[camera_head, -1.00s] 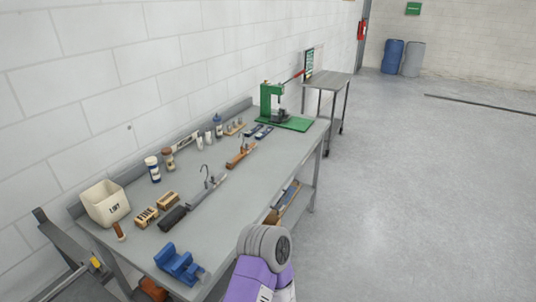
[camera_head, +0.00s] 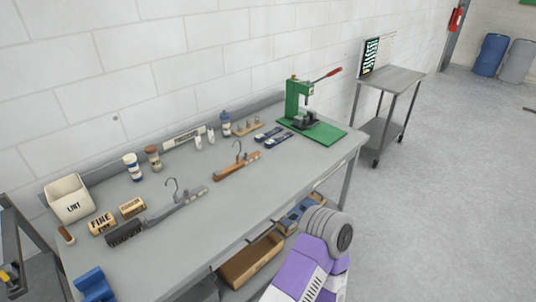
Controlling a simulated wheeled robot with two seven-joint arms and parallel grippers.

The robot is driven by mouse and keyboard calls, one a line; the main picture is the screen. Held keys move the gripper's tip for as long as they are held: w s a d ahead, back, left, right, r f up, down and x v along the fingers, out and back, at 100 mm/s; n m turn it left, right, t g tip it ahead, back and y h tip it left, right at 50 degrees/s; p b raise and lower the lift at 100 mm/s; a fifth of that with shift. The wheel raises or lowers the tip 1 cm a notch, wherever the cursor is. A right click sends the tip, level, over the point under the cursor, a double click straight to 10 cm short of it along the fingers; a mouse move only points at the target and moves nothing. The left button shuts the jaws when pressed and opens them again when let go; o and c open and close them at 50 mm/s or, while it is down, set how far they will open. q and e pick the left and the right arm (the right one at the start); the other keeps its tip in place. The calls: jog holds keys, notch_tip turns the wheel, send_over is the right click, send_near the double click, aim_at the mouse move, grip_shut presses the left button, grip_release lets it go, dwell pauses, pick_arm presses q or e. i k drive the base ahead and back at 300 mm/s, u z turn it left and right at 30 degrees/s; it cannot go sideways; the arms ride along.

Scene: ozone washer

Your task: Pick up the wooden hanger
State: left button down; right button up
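The wooden hanger (camera_head: 238,166) lies on the grey workbench (camera_head: 232,207), right of the middle of its top. It is orange-brown with a dark metal hook standing up. A second, grey hanger-like piece with a hook (camera_head: 180,204) lies to its left, in line with a dark brush-like piece. One of my arms, purple and grey, comes in from the bottom right, beyond the bench's front edge. No gripper fingers show in the view, and nothing touches the wooden hanger.
A green press (camera_head: 299,106) with a red-tipped lever stands at the bench's right end. Bottles, a LINT bin (camera_head: 69,199) and labelled blocks (camera_head: 102,223) stand at the back and left. A cardboard box (camera_head: 252,262) sits on the lower shelf. Open floor lies to the right.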

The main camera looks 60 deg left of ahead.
aim_at(217, 176)
jog(key=i, duration=1.55)
jog(key=u, duration=3.75)
